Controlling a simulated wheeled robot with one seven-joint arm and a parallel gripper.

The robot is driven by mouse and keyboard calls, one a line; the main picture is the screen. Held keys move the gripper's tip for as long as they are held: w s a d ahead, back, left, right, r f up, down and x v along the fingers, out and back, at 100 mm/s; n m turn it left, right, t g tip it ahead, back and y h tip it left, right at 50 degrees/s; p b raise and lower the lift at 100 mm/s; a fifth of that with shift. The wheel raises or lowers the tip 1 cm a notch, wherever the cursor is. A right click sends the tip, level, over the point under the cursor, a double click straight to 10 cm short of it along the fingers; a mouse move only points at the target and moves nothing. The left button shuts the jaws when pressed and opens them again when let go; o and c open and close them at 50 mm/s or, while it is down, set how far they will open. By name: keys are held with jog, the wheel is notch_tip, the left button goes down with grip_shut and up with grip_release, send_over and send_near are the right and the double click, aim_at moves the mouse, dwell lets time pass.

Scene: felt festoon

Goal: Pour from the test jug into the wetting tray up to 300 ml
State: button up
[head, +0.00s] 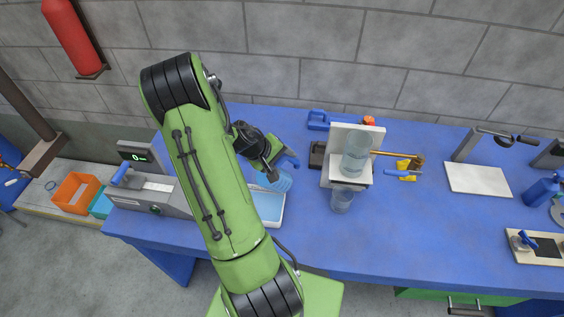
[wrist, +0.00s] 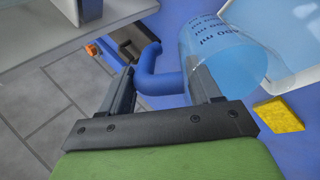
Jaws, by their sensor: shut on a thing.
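The test jug (head: 281,183) is clear blue with a blue handle; the wrist view shows its body (wrist: 225,55) with dark ml marks. My gripper (head: 274,172) is shut on the jug's handle (wrist: 160,84), with its fingers (wrist: 165,85) on either side. The jug is held tilted at the far end of the wetting tray (head: 277,222). The tray is pale with a light blue inside, and my arm covers part of it. In the wrist view a pale blue surface, probably the tray (wrist: 295,30), lies beyond the jug. I cannot make out any stream or the level.
A clear vessel (head: 356,152) sits on a white stand (head: 337,172), with a smaller clear beaker (head: 342,200) in front. A grey device with a display (head: 138,157) stands at the left. A yellow block (wrist: 280,114) lies near the jug.

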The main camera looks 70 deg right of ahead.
jog(key=shift+b, duration=0.4)
jog(key=shift+w+a+g+h+b, duration=0.1)
jog(key=shift+g+h+b, duration=0.2)
jog(key=shift+h, duration=0.1)
jog(key=shift+r, duration=0.15)
jog(key=shift+w+a+h+b, duration=0.15)
jog(key=shift+h+b, duration=0.15)
jog(key=shift+b, duration=0.2)
jog(key=shift+r+g, duration=0.15)
jog(key=shift+g, duration=0.15)
jog(key=shift+w+a+g+h+b, duration=0.2)
jog(key=shift+a+g+h+b, duration=0.3)
jog(key=shift+b, duration=0.65)
dwell(2.6)
jog(key=shift+d, duration=0.15)
dwell(0.4)
jog(key=shift+w+f+h+b, duration=0.2)
jog(key=shift+h+b, duration=0.2)
jog(key=shift+b, duration=0.3)
dwell(1.0)
